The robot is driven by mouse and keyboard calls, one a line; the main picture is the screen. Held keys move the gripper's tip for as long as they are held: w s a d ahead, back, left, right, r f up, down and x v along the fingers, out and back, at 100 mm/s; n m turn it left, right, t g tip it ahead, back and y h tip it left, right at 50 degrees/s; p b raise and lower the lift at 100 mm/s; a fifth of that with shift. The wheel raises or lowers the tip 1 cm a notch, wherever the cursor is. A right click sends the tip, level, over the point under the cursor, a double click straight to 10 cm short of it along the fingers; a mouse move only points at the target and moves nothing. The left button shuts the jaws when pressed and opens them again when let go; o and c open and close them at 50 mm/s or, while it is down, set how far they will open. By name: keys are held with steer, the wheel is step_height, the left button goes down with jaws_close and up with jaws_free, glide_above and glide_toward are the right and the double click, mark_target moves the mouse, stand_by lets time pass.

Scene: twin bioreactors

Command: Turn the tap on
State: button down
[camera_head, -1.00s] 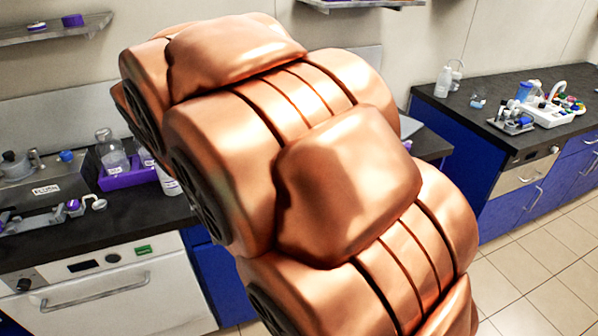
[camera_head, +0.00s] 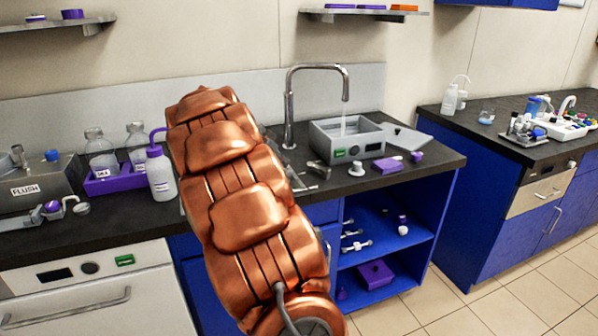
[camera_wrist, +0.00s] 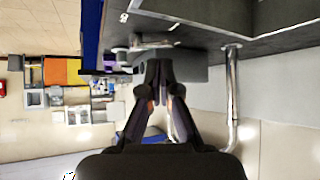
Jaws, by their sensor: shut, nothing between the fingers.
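The tap (camera_head: 289,115) is a tall chrome pipe that bends over to a spout above an open grey box (camera_head: 376,150) on the dark counter. A faint pale stream shows below the spout, like running water. In the wrist view, which looks upside down, the tap's pipe (camera_wrist: 232,90) stands to the right of my gripper (camera_wrist: 159,66). The fingers are shut and empty, with their tips in front of the grey box. In the head view my copper arm hides the gripper. I cannot make out the tap's handle clearly.
A purple rack (camera_head: 117,179) with bottles and a wash bottle (camera_head: 160,175) stand left of my arm. A purple block (camera_head: 387,166) and small parts lie at the counter's front. A blue open shelf (camera_head: 385,240) is below. A second counter (camera_head: 505,138) stands to the right.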

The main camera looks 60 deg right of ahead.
steer(key=p+x, duration=0.1)
steer(key=x, duration=0.8)
steer(key=shift+s+f, duration=0.1)
steer(key=shift+d+f+p, duration=0.1)
steer(key=shift+d+p, duration=0.4)
steer(key=shift+d, duration=0.7)
steer(key=shift+s+d+f, duration=0.1)
steer(key=shift+s+d, duration=0.05)
steer(key=shift+d, duration=0.85)
